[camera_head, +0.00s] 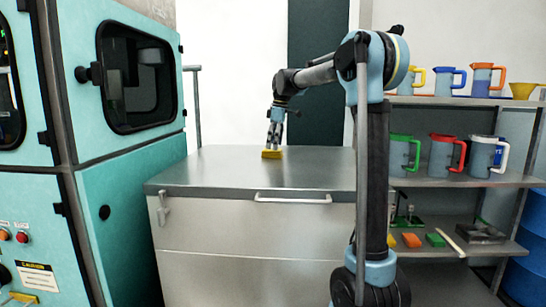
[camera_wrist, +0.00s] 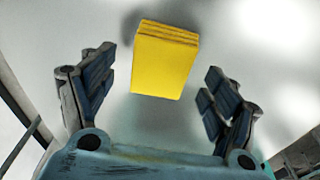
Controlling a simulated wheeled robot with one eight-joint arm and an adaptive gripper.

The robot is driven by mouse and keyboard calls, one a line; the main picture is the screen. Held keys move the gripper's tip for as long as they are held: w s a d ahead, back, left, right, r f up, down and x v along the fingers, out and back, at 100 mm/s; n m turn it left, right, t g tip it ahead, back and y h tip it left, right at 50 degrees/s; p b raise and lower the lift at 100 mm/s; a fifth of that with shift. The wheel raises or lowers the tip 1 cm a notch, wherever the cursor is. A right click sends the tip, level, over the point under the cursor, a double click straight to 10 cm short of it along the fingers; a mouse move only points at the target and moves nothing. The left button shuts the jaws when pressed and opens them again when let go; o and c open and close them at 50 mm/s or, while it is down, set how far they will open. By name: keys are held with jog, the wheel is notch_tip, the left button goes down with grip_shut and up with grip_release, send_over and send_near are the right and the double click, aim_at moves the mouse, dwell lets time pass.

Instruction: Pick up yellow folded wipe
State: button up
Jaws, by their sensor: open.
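The yellow folded wipe (camera_head: 271,154) lies on the grey metal top of a cabinet (camera_head: 220,172). In the wrist view the wipe (camera_wrist: 163,62) is a thick yellow block with folded layers along its top edge, lying between and a little beyond the fingertips. My gripper (camera_head: 274,143) points down over the wipe in the head view. In the wrist view my gripper (camera_wrist: 155,82) has its two fingers spread wide, one on each side of the wipe, with a gap on both sides. Nothing is held.
A teal machine (camera_head: 125,160) with a dark window stands at the left. A shelf (camera_head: 475,180) at the right holds several jugs, a yellow funnel (camera_head: 523,90), and orange and green blocks. The cabinet top around the wipe is clear.

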jog(key=shift+a+f, duration=0.2)
jog(key=shift+f, duration=1.3)
jog(key=c, duration=1)
jog(key=shift+o, duration=0.2)
jog(key=shift+r, duration=0.1)
notch_tip(320, 180, up, 10)
jog(key=shift+o, duration=1.1)
jog(key=c, duration=0.3)
